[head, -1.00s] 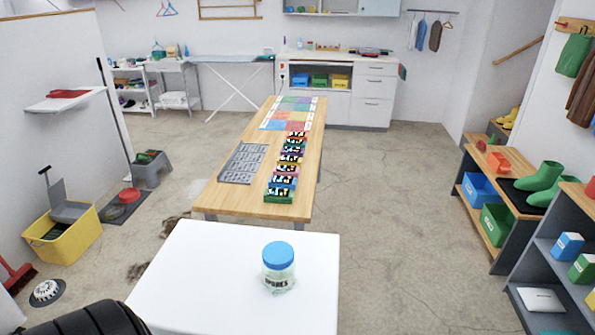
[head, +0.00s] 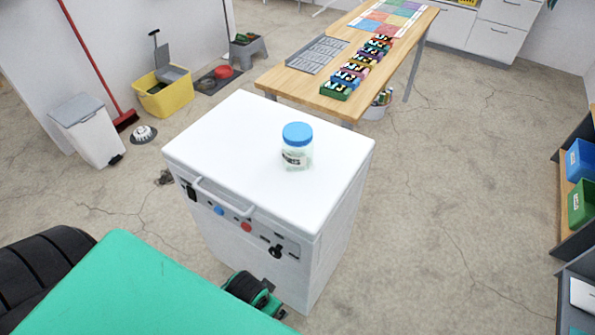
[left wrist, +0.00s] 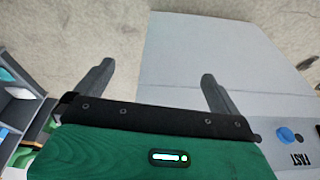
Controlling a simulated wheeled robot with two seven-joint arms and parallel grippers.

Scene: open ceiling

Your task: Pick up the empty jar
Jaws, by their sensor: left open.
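The jar (head: 297,146) is a clear container with a blue lid and a dark label. It stands upright on the white top of a cabinet-like appliance (head: 225,130), toward the right side of that top. The jar does not show in the left wrist view. My left gripper (left wrist: 157,82) is open in the left wrist view, with its two grey fingers apart and nothing between them. The appliance's pale surface lies beyond the fingers, with a blue button at lower right. My right gripper is not in view.
The appliance has a front handle (head: 222,196) and knobs. A wooden table (head: 275,78) with colored blocks stands behind it. A white bin (head: 88,130), red broom (head: 95,70) and yellow bucket (head: 165,97) are at left. Shelves are at right. The floor right of the appliance is clear.

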